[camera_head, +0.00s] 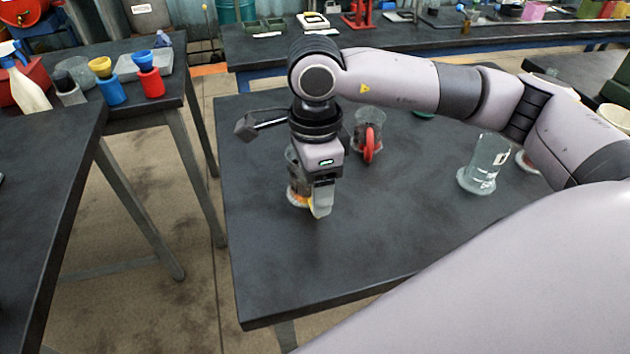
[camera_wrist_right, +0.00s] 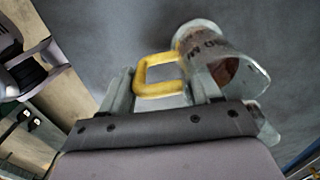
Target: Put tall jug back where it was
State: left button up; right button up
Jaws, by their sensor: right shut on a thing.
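A clear jug with dark print and a yellow handle (camera_wrist_right: 157,75) is at the left part of the dark table (camera_head: 330,270). In the head view the jug (camera_head: 297,196) is mostly hidden behind my right gripper (camera_head: 321,205), and its orange-tinted lower part shows. My right gripper points down and is shut on the yellow handle, with the jug body (camera_wrist_right: 215,60) beside the fingers in the right wrist view. The jug looks upright at table height; I cannot tell whether its base touches the table. My left gripper is not in view.
A clear jug with a red handle (camera_head: 369,142) stands behind and right of my gripper. A clear glass vessel (camera_head: 485,165) stands farther right, under my right arm. The table's front area is bare. Side tables at left hold a spray bottle (camera_head: 28,88) and coloured funnels.

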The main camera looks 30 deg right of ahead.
jog(key=shift+f, duration=0.1)
jog(key=o, duration=1.4)
notch_tip(320, 180, up, 12)
jog(key=shift+r+b, duration=0.2)
jog(key=shift+b, duration=0.3)
